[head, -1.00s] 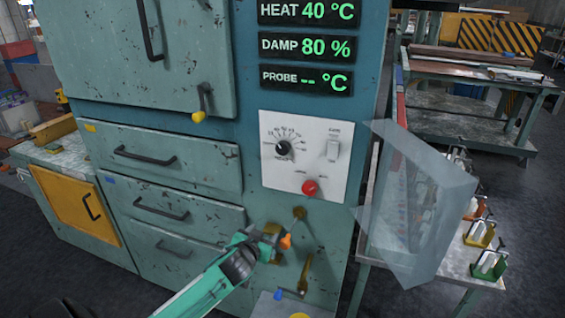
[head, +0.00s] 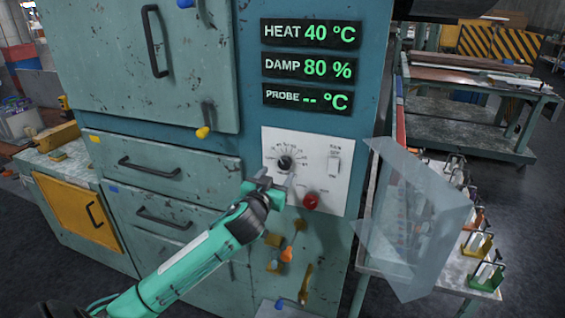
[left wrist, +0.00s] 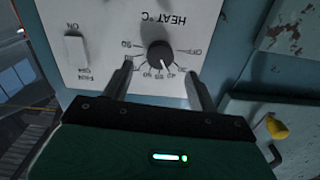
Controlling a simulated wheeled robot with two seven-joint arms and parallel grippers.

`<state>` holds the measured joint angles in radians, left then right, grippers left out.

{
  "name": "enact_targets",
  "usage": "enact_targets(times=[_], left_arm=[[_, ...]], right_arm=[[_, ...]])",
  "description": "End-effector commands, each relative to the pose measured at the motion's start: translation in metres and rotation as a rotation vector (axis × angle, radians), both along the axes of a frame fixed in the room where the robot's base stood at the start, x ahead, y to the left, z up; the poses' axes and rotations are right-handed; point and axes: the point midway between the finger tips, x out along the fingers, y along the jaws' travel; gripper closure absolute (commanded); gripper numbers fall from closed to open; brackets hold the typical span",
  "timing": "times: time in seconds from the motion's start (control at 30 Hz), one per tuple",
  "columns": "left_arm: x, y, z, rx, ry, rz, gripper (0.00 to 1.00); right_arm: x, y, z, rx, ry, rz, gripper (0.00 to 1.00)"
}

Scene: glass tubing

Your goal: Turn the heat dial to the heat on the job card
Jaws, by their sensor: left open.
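The black heat dial (head: 285,163) sits on the white control panel (head: 318,150) with a printed scale around it. In the left wrist view the dial (left wrist: 160,55) shows upside down, between and beyond my fingertips. The HEAT readout (head: 310,34) shows 40 °C. My left gripper (head: 277,182) is open and empty, just below the dial; in the left wrist view its two fingers (left wrist: 159,80) stand either side of the dial, apart from it. No job card can be made out. My right gripper is not seen.
A red knob (head: 311,201) sits below the dial and a white switch (head: 334,162) to its right. A clear hinged cover (head: 415,215) stands out at the panel's right. A yellow-tipped lever (head: 203,131) is at the upper left. DAMP reads 80 %, and PROBE shows dashes.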

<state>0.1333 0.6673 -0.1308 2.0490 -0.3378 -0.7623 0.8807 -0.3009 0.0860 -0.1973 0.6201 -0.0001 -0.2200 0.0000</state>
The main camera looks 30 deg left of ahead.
Motion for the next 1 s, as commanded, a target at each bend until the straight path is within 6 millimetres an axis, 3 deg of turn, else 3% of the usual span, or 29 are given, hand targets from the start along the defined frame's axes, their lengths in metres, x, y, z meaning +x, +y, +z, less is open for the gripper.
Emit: enact_targets(times=[0.1, 0.3, 0.77, 1.0], left_arm=[[0.021, 0.006, 0.004, 0.001, 0.000, 0.002, 0.41], [0.045, 0.011, 0.002, 0.001, 0.000, 0.002, 0.41], [0.055, 0.013, 0.000, -0.001, 0.000, 0.000, 0.41], [0.054, 0.013, -0.001, 0.000, 0.001, 0.000, 0.86]], right_arm=[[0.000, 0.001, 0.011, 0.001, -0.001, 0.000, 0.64], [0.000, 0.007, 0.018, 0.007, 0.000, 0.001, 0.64], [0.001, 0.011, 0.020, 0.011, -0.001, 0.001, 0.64], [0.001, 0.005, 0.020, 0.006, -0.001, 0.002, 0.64]])
